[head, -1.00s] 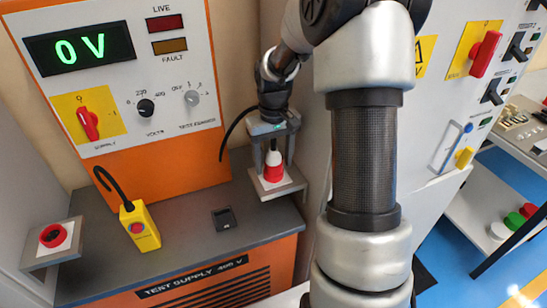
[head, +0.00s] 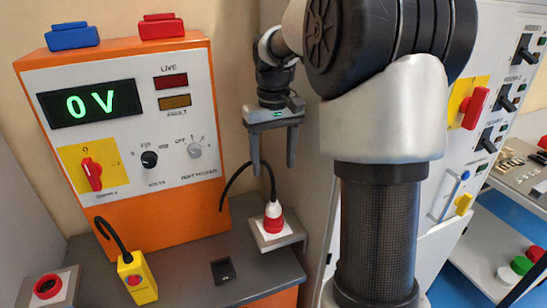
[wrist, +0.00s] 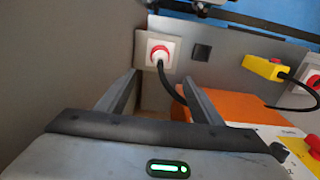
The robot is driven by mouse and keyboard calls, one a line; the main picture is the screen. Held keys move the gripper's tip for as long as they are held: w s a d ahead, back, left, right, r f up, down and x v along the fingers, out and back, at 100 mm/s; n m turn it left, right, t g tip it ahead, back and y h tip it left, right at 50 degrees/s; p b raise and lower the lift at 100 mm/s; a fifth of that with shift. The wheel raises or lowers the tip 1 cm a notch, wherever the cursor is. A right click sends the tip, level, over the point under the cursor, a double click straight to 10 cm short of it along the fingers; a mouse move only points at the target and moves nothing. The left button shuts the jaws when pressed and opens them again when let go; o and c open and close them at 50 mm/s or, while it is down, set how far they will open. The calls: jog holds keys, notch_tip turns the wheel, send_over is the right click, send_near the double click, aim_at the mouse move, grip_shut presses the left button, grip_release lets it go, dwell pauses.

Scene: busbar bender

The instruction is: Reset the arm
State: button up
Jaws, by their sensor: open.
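My gripper (head: 273,168) is open and empty. It hangs with its fingers pointing down, above the red and white plug (head: 273,217). The plug stands upright on a pale square plate (head: 292,236) at the right end of the grey bench, with a black cable rising from it and curving left. In the wrist view the open fingers (wrist: 163,80) frame the plug (wrist: 160,50) from a distance, with nothing between them. My arm covers part of the grey cabinet on the right.
An orange test supply (head: 145,215) with a 0 V display stands left of my gripper. A yellow pendant (head: 137,277) and a red button (head: 47,286) are on the bench. A grey cabinet (head: 455,130) with red and black switches stands at right.

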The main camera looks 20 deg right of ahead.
jog(key=shift+r, duration=0.25)
dwell(0.3)
jog(key=s+a+r+t+p, duration=0.3)
jog(key=s+a+r, duration=0.55)
jog(key=s, duration=0.25)
jog(key=s+a+t+p, duration=0.1)
jog(key=s+t+p, duration=0.1)
jog(key=s, duration=0.9)
jog(key=shift+a+r+t+p, duration=0.2)
jog(key=shift+r+t+p, duration=0.1)
jog(key=shift+r+p, duration=0.15)
